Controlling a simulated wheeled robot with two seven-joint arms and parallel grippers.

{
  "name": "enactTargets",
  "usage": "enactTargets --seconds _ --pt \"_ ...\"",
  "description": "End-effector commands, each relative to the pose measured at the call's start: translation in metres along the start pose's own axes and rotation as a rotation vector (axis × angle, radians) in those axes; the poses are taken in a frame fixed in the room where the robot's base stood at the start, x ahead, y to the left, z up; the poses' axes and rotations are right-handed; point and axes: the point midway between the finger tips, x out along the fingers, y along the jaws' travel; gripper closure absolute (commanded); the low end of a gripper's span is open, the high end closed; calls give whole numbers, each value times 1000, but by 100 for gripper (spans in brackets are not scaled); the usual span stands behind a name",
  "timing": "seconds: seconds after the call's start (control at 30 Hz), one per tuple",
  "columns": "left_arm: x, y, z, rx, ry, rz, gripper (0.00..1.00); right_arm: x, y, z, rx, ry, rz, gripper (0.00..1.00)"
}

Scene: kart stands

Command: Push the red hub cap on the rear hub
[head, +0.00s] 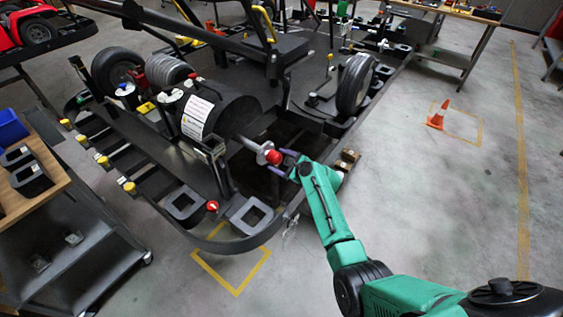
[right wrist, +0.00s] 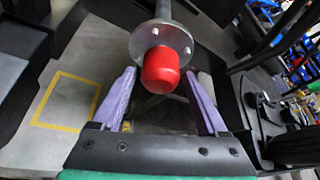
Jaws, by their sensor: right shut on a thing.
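The red hub cap (head: 273,157) is at the end of the rear hub (head: 262,150), on the kart's bare axle end. How far the cap is seated on the hub cannot be told. My right gripper (head: 281,161) is at the cap, with its purple fingers on either side of it, shut on it. Those fingers also show in the right wrist view (right wrist: 160,75). My left gripper is not in view.
The kart (head: 160,155) stands on a dark frame with square sockets along its near edge. A mounted wheel (head: 355,85) is to the right of the axle. A workbench (head: 50,195) is at the left. An orange cone (head: 437,116) stands on open floor to the right.

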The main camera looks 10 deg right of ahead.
Motion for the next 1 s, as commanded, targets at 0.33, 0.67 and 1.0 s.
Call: enactTargets --seconds 0.33,0.67,1.0 --pt "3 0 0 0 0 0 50 8 0 4 0 0 -1 90" --pt "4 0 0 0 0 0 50 11 0 5 0 1 0 0" --pt "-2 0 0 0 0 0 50 -10 0 6 1 0 1 0"
